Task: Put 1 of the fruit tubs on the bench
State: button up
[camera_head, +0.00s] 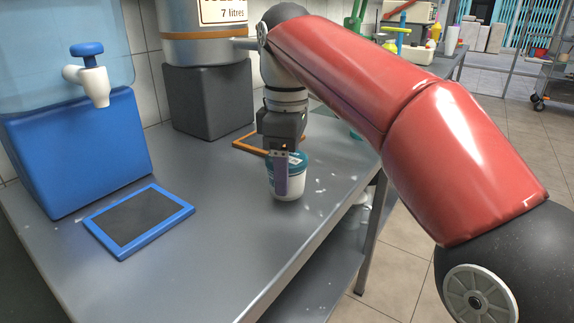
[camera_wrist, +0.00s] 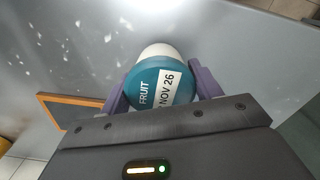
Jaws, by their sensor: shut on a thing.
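A white fruit tub (camera_head: 289,186) with a teal lid is on or just above the grey metal bench (camera_head: 215,234), near its right edge; I cannot tell if its base touches. In the wrist view the fruit tub (camera_wrist: 158,85) shows its lid, with "FRUIT" and a date label, between the purple fingers. My gripper (camera_head: 281,172) points down and is shut on the tub; it also shows in the wrist view (camera_wrist: 160,88). One finger hides part of the tub in the head view.
A blue-framed dark tray (camera_head: 140,219) lies at the left, before a blue block (camera_head: 80,150) with a water dispenser (camera_head: 90,75). A dark block (camera_head: 208,100) carries a metal urn (camera_head: 202,52). An orange-framed mat (camera_head: 247,145) lies behind the tub. The bench front is clear.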

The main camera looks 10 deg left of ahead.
jog(key=shift+f+b, duration=0.35)
jog(key=shift+f, duration=0.2)
jog(key=o, duration=1.2)
